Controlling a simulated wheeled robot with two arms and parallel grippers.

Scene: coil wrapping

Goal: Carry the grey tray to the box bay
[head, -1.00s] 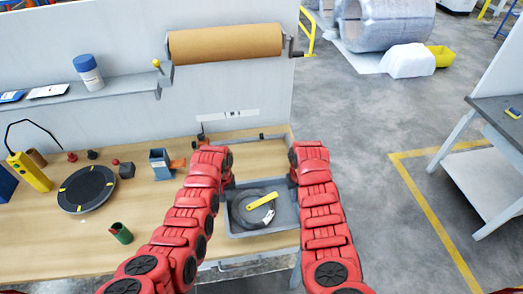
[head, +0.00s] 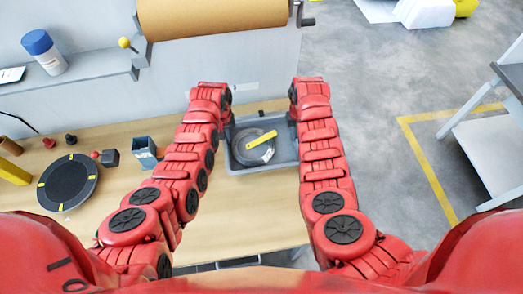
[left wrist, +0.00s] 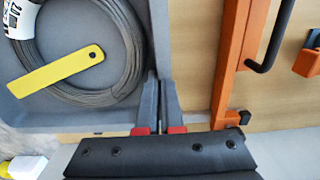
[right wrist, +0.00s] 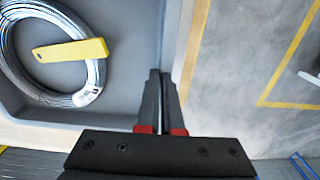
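The grey tray (head: 282,158) is between my two arms at the wooden bench in the head view. A coil of wire (head: 256,152) with a yellow strip (head: 261,140) lies in it. My left gripper (head: 229,118) is at the tray's left side; in the left wrist view its fingers (left wrist: 160,100) are closed on the tray wall. My right gripper (head: 292,116) is at the right side; in the right wrist view its fingers (right wrist: 160,95) are closed on the opposite wall. I cannot tell the tray's height over the bench. No box bay is identifiable.
A black round turntable (head: 67,182) and a blue-grey holder (head: 145,152) stand on the wooden bench (head: 255,215) at left. A brown roll (head: 212,15) hangs behind. Open floor (head: 360,110) with a yellow line lies right, before a grey table (head: 510,76).

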